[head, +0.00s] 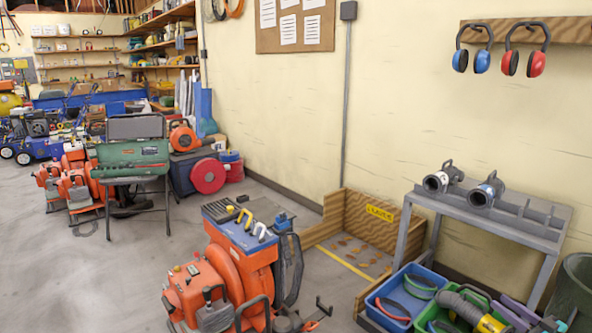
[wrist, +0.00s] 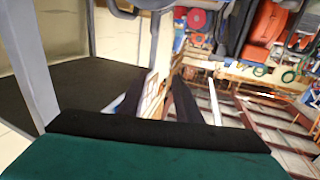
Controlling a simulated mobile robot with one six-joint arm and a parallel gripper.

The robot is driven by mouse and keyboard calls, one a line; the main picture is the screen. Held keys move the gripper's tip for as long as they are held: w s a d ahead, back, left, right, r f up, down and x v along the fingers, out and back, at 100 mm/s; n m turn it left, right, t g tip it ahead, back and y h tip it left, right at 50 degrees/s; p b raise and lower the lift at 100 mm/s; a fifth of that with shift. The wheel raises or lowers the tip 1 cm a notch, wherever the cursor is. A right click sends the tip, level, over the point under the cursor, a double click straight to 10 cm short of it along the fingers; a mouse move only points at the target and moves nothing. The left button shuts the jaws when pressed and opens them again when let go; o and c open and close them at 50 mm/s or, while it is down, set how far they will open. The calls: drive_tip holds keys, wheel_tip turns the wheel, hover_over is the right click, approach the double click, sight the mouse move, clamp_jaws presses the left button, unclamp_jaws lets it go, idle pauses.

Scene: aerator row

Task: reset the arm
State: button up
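My gripper (wrist: 158,82) shows in the wrist view as two dark fingers with a gap between them. It looks open, and I see nothing held between the fingertips. A dark green surface with a black band (wrist: 150,135) fills the bottom of the wrist view and hides the base of the fingers. I cannot tell whether it is part of my gripper. The wrist view is strongly tilted. My arm and gripper cannot be made out clearly in the head view.
A grey metal table (head: 498,215) with hose fittings (head: 446,178) stands at the right wall. Blue (head: 412,275) and green crates stand below it, beside a dark green bin (head: 574,290). An orange machine (head: 225,275) stands front centre. Open floor (head: 90,270) lies left.

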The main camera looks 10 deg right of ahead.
drive_tip(key=w+a+r+m+g+p, duration=0.1)
drive_tip(key=w+a+p, duration=0.65)
drive_tip(key=a, duration=0.85)
drive_tip(key=w+a+r+m+p, duration=0.1)
drive_tip(key=w+a+p, duration=0.65)
drive_tip(key=a, duration=0.85)
drive_tip(key=w+a+r+m+g+p, duration=0.15)
drive_tip(key=w+a+p, duration=0.6)
drive_tip(key=a, duration=0.85)
drive_tip(key=s+a+f+m+g+h+p, duration=0.1)
drive_tip(key=s+a+f+g+h+p, duration=0.15)
drive_tip(key=s+f, duration=0.4)
drive_tip(key=s+a+f+m+g+h+p, duration=0.1)
drive_tip(key=s+f+g+h+p, duration=0.2)
drive_tip(key=s, duration=0.6)
drive_tip(key=s+a+f+g+h+p, duration=0.1)
drive_tip(key=s+f+g+p, duration=0.3)
drive_tip(key=s, duration=0.4)
drive_tip(key=s+a+n+g+y, duration=0.2)
drive_tip(key=s+g, duration=0.8)
drive_tip(key=s, duration=1.4)
drive_tip(key=shift+s+a+r+n+g+b, duration=0.15)
drive_tip(key=shift+a+r+n+g+b, duration=0.2)
drive_tip(key=shift+a, duration=0.55)
